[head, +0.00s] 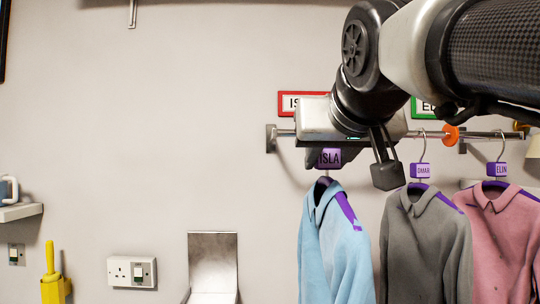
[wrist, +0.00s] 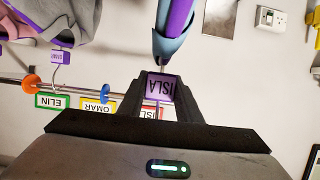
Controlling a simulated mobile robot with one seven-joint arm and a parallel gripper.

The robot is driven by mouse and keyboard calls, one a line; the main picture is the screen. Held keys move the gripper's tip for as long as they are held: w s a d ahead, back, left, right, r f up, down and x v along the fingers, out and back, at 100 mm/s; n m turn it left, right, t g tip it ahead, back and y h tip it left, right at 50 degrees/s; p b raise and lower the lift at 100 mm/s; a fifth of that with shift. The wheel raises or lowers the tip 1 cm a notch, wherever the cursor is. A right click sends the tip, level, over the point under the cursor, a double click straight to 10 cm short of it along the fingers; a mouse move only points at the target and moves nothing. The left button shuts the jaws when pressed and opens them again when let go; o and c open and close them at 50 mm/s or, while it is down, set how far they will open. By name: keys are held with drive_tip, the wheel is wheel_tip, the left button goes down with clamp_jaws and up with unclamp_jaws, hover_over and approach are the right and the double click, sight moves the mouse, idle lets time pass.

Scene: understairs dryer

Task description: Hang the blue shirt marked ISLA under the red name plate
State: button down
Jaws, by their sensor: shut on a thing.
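My gripper (head: 322,158) is shut on the purple ISLA tag (head: 329,157) of the blue shirt's hanger. The tag shows between the fingers in the wrist view (wrist: 160,88). The blue shirt (head: 334,245) hangs upright below the gripper, left of the grey shirt. The red name plate (head: 290,104) is on the wall behind, above the rail's left end and partly covered by my gripper. Its red edge also shows beside the finger in the wrist view (wrist: 149,112). The hook's top is hidden, so I cannot tell whether it rests on the rail (head: 485,135).
A grey shirt tagged OMAR (head: 425,245) and a pink shirt tagged ELIN (head: 500,235) hang to the right. An orange ring (head: 451,135) and a blue ring (wrist: 105,91) sit on the rail. Yellow OMAR (wrist: 97,105) and green ELIN (wrist: 53,101) plates are behind.

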drive_tip(key=w+r+p+x, duration=0.1)
drive_tip(key=r+p+x, duration=0.2)
drive_tip(key=x, duration=1.5)
drive_tip(key=shift+w+r, duration=0.2)
drive_tip(key=shift+r, duration=0.15)
